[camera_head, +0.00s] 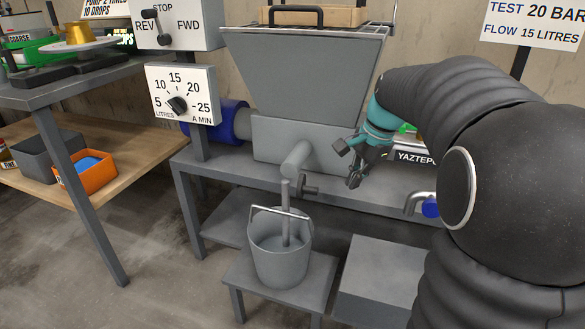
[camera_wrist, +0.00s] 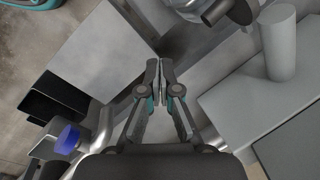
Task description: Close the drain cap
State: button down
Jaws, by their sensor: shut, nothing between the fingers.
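The drain is below the hopper (camera_head: 305,70), where a pale cylinder stub (camera_head: 297,158) projects from the grey block. A dark round disc with a short tube (camera_head: 309,190), which looks like the drain cap, sits at the bench's front edge above the bucket; it also shows at the top of the wrist view (camera_wrist: 238,11). I cannot tell how it is seated. My gripper (camera_head: 350,165) is shut and empty, to the right of and above the disc. In the wrist view my fingertips (camera_wrist: 160,66) meet, apart from the disc.
A bucket (camera_head: 280,262) stands on a low stool (camera_head: 320,285), with a vertical grey column inside it. A tap with a blue end (camera_head: 430,207) is at the right; its blue part shows in the wrist view (camera_wrist: 67,139). A grey box (camera_head: 380,270) stands below.

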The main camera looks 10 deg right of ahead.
notch_tip(320, 180, up, 6)
jog(key=w+a+m+y, duration=0.2)
jog(key=w+m, duration=0.1)
jog(key=m, duration=0.7)
jog(key=b, duration=0.2)
send_over(302, 195)
jog(key=s+d, duration=0.2)
jog(key=shift+w+a+f, duration=0.1)
jog(key=shift+w+f, duration=0.05)
jog(key=shift+f, duration=2.15)
jog(key=shift+w+a+f, duration=0.1)
jog(key=shift+f, duration=2.15)
